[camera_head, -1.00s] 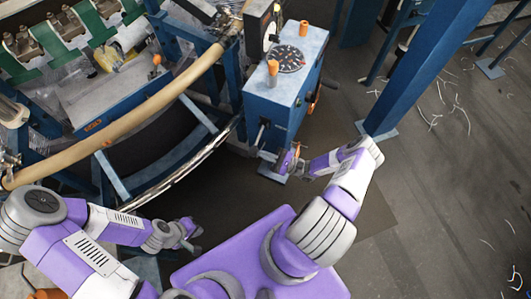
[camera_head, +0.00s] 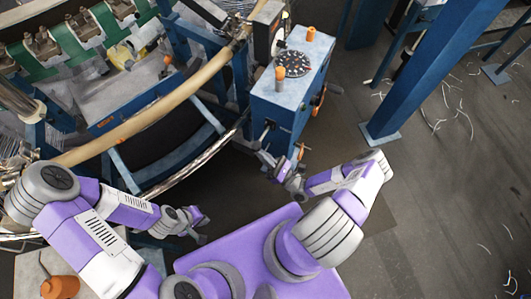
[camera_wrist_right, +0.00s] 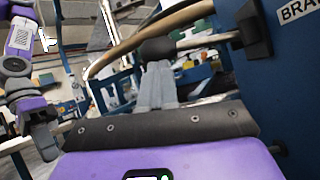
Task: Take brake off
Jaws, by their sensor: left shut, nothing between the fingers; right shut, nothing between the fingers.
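The blue control box (camera_head: 285,100) stands at top centre in the head view. A lever with a black knob (camera_wrist_right: 158,48) sticks out from a black slot plate (camera_wrist_right: 255,30) on the box's blue side in the right wrist view. A label beginning "BRA" (camera_wrist_right: 297,9) is beside it, cut off by the frame edge. My right gripper (camera_head: 262,155) is at the box's front lower corner. Its grey fingers (camera_wrist_right: 156,80) are shut and empty, with tips just below the knob; I cannot tell whether they touch. My left gripper (camera_head: 201,228) is shut and empty, low and left of the box.
The loom's curved tan rail (camera_head: 150,115) and a metal ring edge (camera_head: 190,165) lie left of the box. Orange knobs (camera_head: 280,72) and a round dial (camera_head: 293,64) sit on its top. A blue post (camera_head: 430,70) rises at right.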

